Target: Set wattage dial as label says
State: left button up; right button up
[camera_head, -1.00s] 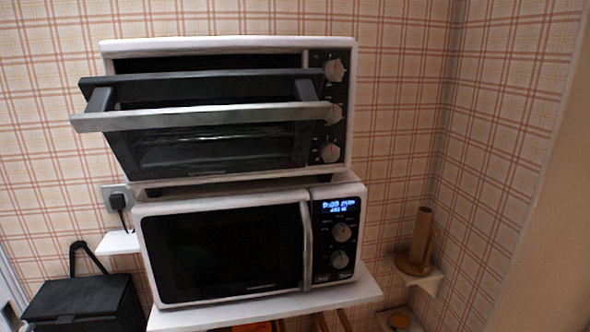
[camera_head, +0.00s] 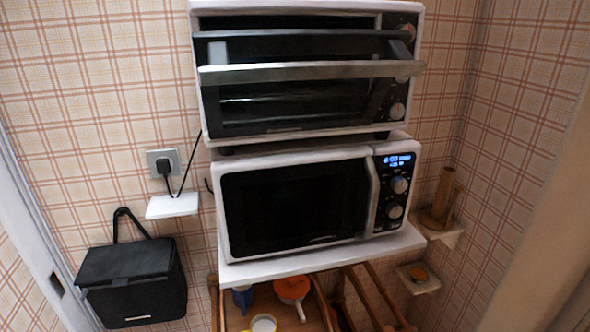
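A white microwave (camera_head: 296,205) with a dark door stands on a white shelf below a toaster oven. Its control panel (camera_head: 394,191) is on the right side, with a lit blue display (camera_head: 398,160) at the top and two round silver dials below it. The upper dial (camera_head: 399,184) and the lower dial (camera_head: 394,211) are too small for their markings to be read. The display text is also too small to read. Neither of my grippers is in view.
The toaster oven (camera_head: 413,20) above has its door (camera_head: 310,72) partly open, sticking out. A black bag (camera_head: 130,283) hangs at the lower left, below a small white ledge (camera_head: 172,206). A wooden holder (camera_head: 442,199) sits on a corner shelf at the right. Cups and a pot (camera_head: 291,288) are below.

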aim_at(398, 183)
jog(key=j+z, duration=0.1)
jog(key=z, duration=0.6)
jog(key=k, duration=0.1)
